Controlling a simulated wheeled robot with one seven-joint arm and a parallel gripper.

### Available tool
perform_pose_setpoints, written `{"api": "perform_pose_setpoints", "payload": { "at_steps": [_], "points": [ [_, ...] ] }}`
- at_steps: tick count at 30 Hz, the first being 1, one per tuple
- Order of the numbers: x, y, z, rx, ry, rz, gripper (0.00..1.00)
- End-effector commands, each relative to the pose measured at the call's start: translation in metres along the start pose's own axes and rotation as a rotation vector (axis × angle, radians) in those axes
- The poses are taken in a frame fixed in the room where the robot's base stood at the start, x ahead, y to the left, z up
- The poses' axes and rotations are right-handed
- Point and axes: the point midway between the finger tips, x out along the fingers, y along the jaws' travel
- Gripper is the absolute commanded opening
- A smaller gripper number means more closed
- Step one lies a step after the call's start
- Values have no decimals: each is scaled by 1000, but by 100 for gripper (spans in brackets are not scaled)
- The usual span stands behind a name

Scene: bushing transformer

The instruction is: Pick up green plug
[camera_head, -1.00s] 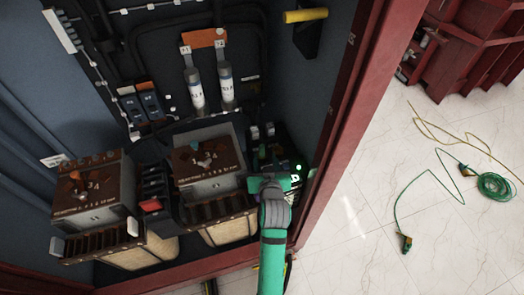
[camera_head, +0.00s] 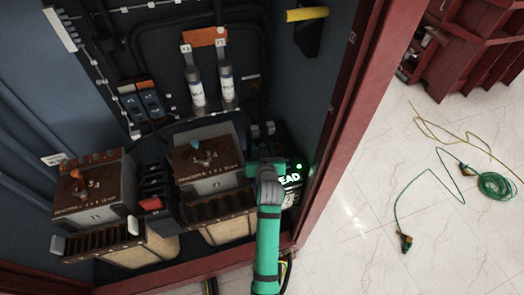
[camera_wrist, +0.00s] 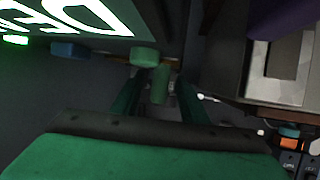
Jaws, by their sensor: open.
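My gripper (camera_wrist: 164,78) is open in the wrist view, its two dark green fingers spread apart. A small green cylinder, which looks like the green plug (camera_wrist: 160,86), shows between the fingers, with visible gaps on both sides. A lighter green rounded piece (camera_wrist: 144,57) is just beyond it. In the head view my green arm reaches into the cabinet, right of the middle brown-topped transformer block (camera_head: 208,160). There my wrist hides the fingers and the plug. A green connector (camera_head: 405,243) on a green cable also lies on the floor outside.
A panel with bright lettering (camera_head: 291,178) is close beside my gripper; it fills the upper left of the wrist view (camera_wrist: 75,12). A grey and white block (camera_wrist: 280,72) is close on the right. The red cabinet frame (camera_head: 335,130) stands right of my arm.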

Motion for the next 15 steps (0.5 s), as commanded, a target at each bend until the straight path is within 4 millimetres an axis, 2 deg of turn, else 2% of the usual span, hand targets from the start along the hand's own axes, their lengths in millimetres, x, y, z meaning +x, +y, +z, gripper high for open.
{"api": "perform_pose_setpoints", "payload": {
  "at_steps": [1,5,15],
  "points": [
    [0,0,0,0,0,0,33],
    [0,0,0,0,0,0,2],
    [0,-1,-1,-1,1,-1,0]
  ]
}}
